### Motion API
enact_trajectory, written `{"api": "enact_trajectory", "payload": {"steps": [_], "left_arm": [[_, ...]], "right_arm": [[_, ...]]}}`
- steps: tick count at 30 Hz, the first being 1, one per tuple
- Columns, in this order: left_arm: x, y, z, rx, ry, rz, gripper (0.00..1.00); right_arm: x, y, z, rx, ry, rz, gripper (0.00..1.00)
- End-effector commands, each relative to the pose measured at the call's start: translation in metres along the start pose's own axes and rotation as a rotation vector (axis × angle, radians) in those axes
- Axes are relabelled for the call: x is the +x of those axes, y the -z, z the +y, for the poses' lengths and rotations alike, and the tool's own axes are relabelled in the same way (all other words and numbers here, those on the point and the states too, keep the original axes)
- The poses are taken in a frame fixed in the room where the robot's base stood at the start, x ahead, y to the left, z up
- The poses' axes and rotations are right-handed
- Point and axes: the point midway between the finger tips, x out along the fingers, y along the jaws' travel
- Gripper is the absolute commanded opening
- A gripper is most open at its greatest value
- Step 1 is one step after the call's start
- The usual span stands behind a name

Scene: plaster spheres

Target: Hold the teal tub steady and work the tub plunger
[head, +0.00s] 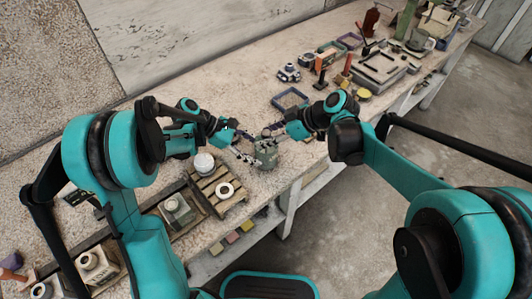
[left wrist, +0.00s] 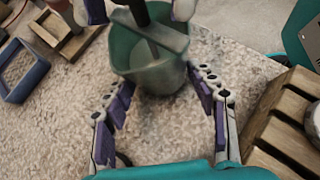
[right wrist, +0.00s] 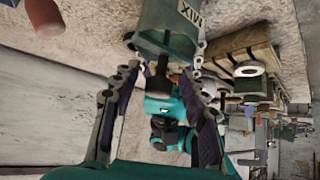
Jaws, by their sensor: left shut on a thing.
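The teal tub (head: 266,157) stands near the front edge of the bench. My left gripper (head: 244,153) is shut on it, with one finger on each side in the left wrist view, where the tub (left wrist: 152,72) is seen from above. The plunger's dark rod (left wrist: 139,14) rises from the tub, with a grey-green bar across the opening. My right gripper (right wrist: 162,68) is open, its fingers on either side of the plunger's dark upper end (right wrist: 160,82), with gaps visible. The tub (right wrist: 165,30) bears the letters MIX in the right wrist view.
A blue tray (head: 290,98) lies behind. Tools and trays crowd the bench's far right. The bench's front edge is close.

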Motion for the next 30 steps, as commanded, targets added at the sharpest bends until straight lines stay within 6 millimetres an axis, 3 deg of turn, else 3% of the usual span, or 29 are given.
{"api": "enact_trajectory", "payload": {"steps": [16, 30], "left_arm": [[0.000, 0.000, 0.000, 0.000, 0.001, 0.000, 0.23], [0.000, 0.000, 0.000, 0.000, 0.001, 0.000, 0.23]], "right_arm": [[-0.001, 0.001, 0.000, 0.000, -0.001, 0.000, 0.45], [-0.024, 0.024, 0.000, 0.000, 0.000, 0.000, 0.45]]}}
